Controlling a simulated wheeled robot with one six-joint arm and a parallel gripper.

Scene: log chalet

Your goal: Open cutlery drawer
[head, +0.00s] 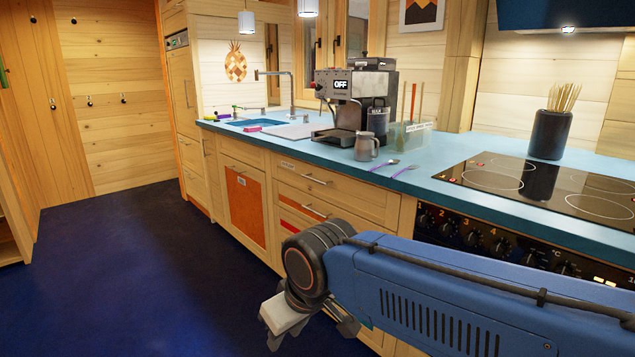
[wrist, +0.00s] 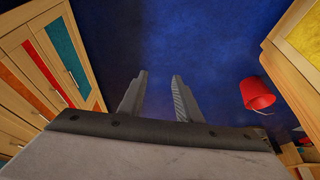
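A wooden drawer (head: 345,200) with a metal bar handle (head: 315,180) is the top one in the bank below the coffee machine, and it is shut. A small label is on its upper left; I cannot read it surely, so I cannot confirm this is the cutlery drawer. My gripper (head: 308,334) hangs low in front of the cabinets, apart from the handles. In the wrist view its two fingers (wrist: 158,98) are spread with nothing between them, over blue floor.
The blue worktop (head: 440,187) carries a coffee machine (head: 358,98), a metal jug (head: 366,148) and two purple-handled utensils (head: 398,167). A hob (head: 550,185) is at right. The dark blue floor (head: 130,270) is clear at left. A red bucket-like object (wrist: 257,93) shows in the wrist view.

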